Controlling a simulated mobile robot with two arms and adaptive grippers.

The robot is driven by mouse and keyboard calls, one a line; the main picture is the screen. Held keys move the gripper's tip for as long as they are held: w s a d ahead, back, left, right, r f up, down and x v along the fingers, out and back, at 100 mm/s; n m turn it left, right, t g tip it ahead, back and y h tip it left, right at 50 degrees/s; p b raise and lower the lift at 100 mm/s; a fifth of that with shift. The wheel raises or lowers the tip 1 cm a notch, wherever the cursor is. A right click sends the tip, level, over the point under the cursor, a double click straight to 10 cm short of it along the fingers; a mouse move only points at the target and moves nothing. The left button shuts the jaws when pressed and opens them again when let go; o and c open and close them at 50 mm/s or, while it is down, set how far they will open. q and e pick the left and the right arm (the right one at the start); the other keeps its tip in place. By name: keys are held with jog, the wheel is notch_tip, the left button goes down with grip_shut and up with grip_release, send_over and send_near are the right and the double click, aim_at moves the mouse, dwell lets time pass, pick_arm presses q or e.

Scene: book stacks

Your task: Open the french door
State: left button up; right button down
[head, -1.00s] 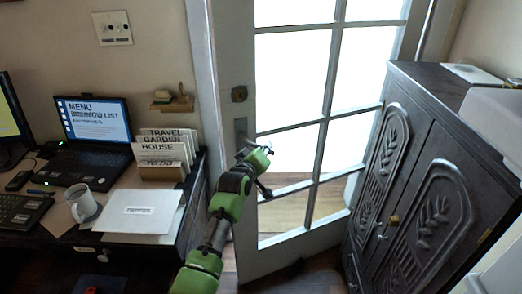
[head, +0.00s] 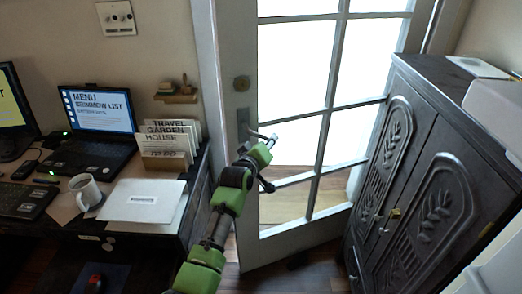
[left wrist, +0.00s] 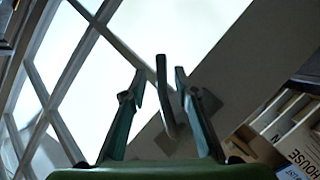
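The french door (head: 243,190) is white with several glass panes and stands at the centre of the head view. Whether it is ajar is unclear. It has a grey handle plate (head: 243,121) and a round lock (head: 242,83) above. My left gripper (head: 262,150) is at handle height, in front of the door, and partly hides the handle. In the left wrist view the two fingers of my left gripper (left wrist: 160,85) are apart. The lever handle (left wrist: 163,92) shows between them, nearer the right finger; contact is not clear. My right gripper is out of view.
A dark carved cabinet (head: 425,170) stands close on the right of the door. On the left, a desk holds a laptop (head: 98,115), a mug (head: 85,190), papers (head: 142,203) and a file holder (head: 165,160). A strip of wooden floor (head: 300,272) is free before the door.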

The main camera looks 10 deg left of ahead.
pick_arm(q)
jog(key=v, duration=1.1)
jog(key=shift+s, duration=0.25)
jog(key=shift+a, duration=0.15)
jog(key=s+f+m+g, duration=0.1)
jog(key=s+f+g, duration=0.15)
jog(key=f, duration=1.05)
jog(key=s+f+m+g, duration=0.2)
jog(key=s+f, duration=0.2)
jog(key=f, duration=0.9)
jog(key=s+a+f+m+g+y, duration=0.1)
jog(key=s+f+g, duration=0.1)
jog(key=s+f, duration=0.6)
jog(key=s+a+f+m+g, duration=0.1)
jog(key=s+f, duration=0.5)
jog(key=f, duration=0.4)
jog(key=s+a+f+m+g, duration=0.1)
jog(key=s+f, duration=0.5)
jog(key=s, duration=0.7)
jog(key=s+a+f+m+g+y, duration=0.1)
jog(key=s+f, duration=0.5)
jog(key=s, duration=0.7)
jog(key=s+a+f+m+g, duration=0.2)
jog(key=s+a+f+g, duration=0.2)
jog(key=s, duration=1)
notch_tip(320, 180, down, 3)
jog(key=a, duration=0.2)
jog(key=shift+a+g+y, duration=0.3)
jog(key=shift+g, duration=0.05)
jog(key=shift+w+r, duration=0.1)
